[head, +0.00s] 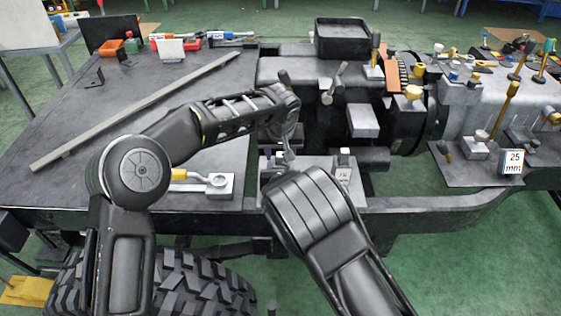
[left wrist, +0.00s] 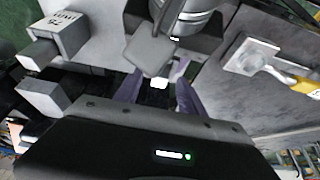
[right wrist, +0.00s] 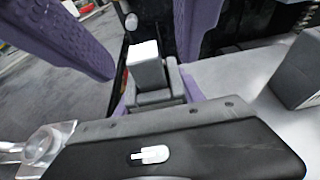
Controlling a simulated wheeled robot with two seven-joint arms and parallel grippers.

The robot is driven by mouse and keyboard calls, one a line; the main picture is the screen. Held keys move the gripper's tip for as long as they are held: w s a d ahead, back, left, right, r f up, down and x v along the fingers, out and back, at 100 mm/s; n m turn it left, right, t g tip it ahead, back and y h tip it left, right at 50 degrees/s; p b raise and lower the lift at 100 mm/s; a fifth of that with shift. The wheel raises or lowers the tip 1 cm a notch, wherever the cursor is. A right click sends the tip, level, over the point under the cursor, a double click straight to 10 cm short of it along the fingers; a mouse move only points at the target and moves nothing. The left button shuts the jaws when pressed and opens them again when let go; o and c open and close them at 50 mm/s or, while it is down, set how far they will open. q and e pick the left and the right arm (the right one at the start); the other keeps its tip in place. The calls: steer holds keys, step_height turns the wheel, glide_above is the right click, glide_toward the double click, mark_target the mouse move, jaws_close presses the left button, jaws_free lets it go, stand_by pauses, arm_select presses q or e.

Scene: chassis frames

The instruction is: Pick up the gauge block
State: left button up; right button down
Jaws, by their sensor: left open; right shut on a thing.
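A small grey gauge block (right wrist: 147,70) with a white end shows in the right wrist view. My right gripper (right wrist: 152,98) is shut on it. In the left wrist view the block's white end (left wrist: 160,83) lies between the purple fingers of my left gripper (left wrist: 159,96), which is open with gaps on both sides. In the head view my left gripper (head: 285,143) hangs above the bench's front edge, facing the right gripper. The right gripper and the held block are mostly hidden there behind my right forearm.
A block marked 75 mm (left wrist: 62,32) stands close by on the bench. A block marked 25 mm (head: 514,161) is far right. A yellow-handled tool (head: 190,176) and a long bar (head: 135,112) lie on the left table. Machinery (head: 330,75) rises behind.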

arm_select(q)
steer(key=shift+w+f, duration=0.2)
steer(key=shift+f, duration=0.2)
steer(key=shift+c, duration=0.6)
jaws_close()
